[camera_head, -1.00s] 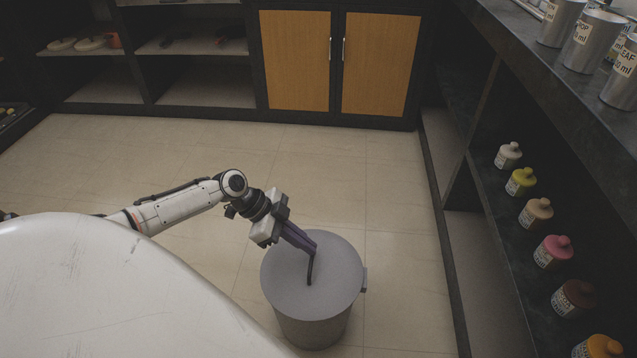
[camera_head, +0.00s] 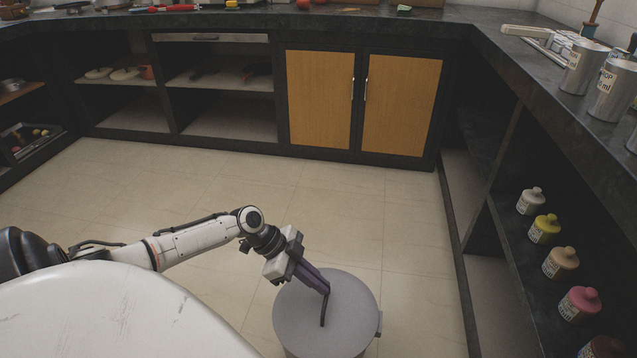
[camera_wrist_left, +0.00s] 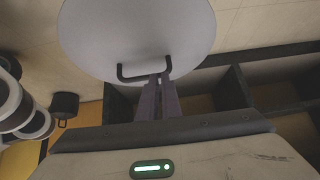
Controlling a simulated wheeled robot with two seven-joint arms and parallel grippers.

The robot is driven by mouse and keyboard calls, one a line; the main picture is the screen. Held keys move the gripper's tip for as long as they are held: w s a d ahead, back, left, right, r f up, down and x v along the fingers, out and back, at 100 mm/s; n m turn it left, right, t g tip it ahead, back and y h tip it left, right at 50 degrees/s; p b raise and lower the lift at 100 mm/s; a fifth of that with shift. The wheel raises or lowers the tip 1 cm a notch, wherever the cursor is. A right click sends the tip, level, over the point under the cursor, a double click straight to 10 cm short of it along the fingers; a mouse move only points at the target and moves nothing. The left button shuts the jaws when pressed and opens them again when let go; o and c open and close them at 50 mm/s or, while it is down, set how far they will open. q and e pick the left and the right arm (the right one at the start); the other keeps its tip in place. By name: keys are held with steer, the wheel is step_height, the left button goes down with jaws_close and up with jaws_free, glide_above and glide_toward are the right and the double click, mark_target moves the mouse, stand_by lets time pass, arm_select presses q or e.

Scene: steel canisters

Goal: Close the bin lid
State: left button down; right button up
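The grey round bin (camera_head: 310,352) stands on the floor at the lower middle of the head view. Its flat grey lid (camera_head: 350,308) lies over the top and looks level; the lower part of the bin is cut off by the frame edge. My left gripper (camera_head: 326,288) reaches down to the dark lid handle (camera_head: 323,312), its fingers close together at the handle. In the left wrist view the fingertips (camera_wrist_left: 158,80) meet the handle (camera_wrist_left: 128,75) at the edge of the lid disc (camera_wrist_left: 140,35). My right gripper is not in view.
Wooden cabinet doors (camera_head: 320,98) and open shelves stand at the back. A dark counter (camera_head: 560,110) with steel canisters (camera_head: 583,68) runs along the right, with several paint bottles (camera_head: 545,228) on the shelf below. The tiled floor (camera_head: 180,190) is clear between.

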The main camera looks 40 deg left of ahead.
arm_select(q)
step_height(320, 180, up, 4)
steer(key=p, duration=0.3)
glide_toward(317, 299)
steer(key=shift+s+a+r, duration=0.15)
steer(key=shift+a+r, duration=0.25)
steer(key=shift+a, duration=0.2)
steer(key=shift+s+a+r, duration=0.15)
steer(key=shift+a+r, duration=0.2)
steer(key=shift+a, duration=0.25)
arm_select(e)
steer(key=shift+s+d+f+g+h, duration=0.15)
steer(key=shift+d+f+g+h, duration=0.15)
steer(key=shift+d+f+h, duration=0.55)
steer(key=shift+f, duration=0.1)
